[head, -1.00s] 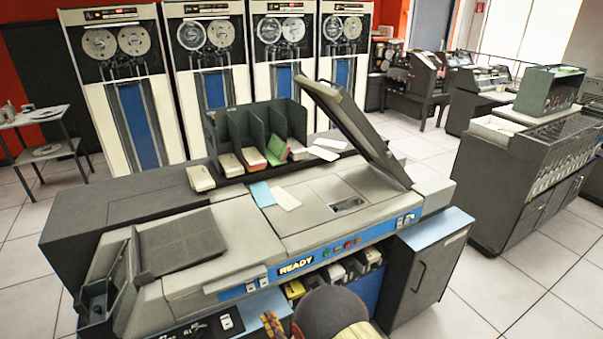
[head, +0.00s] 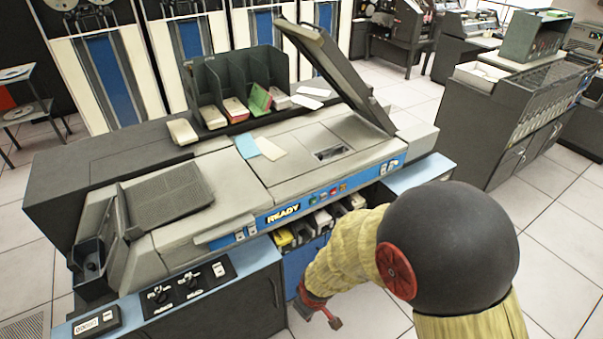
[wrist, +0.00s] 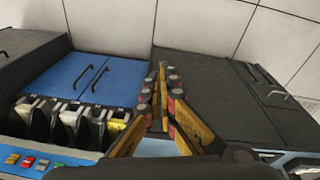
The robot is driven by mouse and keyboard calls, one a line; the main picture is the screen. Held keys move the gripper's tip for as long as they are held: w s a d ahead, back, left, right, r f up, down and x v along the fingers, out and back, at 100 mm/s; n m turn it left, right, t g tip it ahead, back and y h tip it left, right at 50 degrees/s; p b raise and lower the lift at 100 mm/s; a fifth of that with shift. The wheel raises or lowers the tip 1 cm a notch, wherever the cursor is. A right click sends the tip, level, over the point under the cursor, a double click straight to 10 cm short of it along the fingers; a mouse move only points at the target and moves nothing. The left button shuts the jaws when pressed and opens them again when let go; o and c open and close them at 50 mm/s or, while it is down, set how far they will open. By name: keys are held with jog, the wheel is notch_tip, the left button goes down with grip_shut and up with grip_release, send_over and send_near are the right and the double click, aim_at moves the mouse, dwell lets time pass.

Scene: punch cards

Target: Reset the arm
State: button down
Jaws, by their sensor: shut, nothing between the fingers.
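My gripper (head: 322,312) hangs low in front of the card machine (head: 225,175), at the end of my yellow-sleeved arm. In the wrist view its fingers (wrist: 161,70) meet at the tips, shut and empty. The gripper is apart from the machine and touches nothing that I can see. Part of the gripper is too small to make out in the head view.
A blue card (head: 247,146) and a cream card (head: 270,149) lie on the machine's top. The dark rack (head: 238,72) behind has card decks. A raised lid (head: 325,62) leans up at right. Pocket bins (wrist: 75,122) line the machine's front. Tiled floor is free at right.

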jog(key=s+d+r+m+t, duration=0.1)
jog(key=d+r, duration=0.4)
jog(key=r, duration=0.6)
jog(key=s+d+r+m+t, duration=0.1)
jog(key=s+d+r+m, duration=0.3)
jog(key=r, duration=0.8)
jog(key=s+d+r+m+t+h, duration=0.1)
jog(key=s+d+r+m, duration=0.2)
jog(key=s+d+r, duration=0.3)
notch_tip(320, 180, up, 5)
jog(key=shift+d+r+t, duration=0.15)
jog(key=shift+d+t, duration=0.15)
jog(key=shift+d, duration=0.9)
jog(key=shift+s+d, duration=0.1)
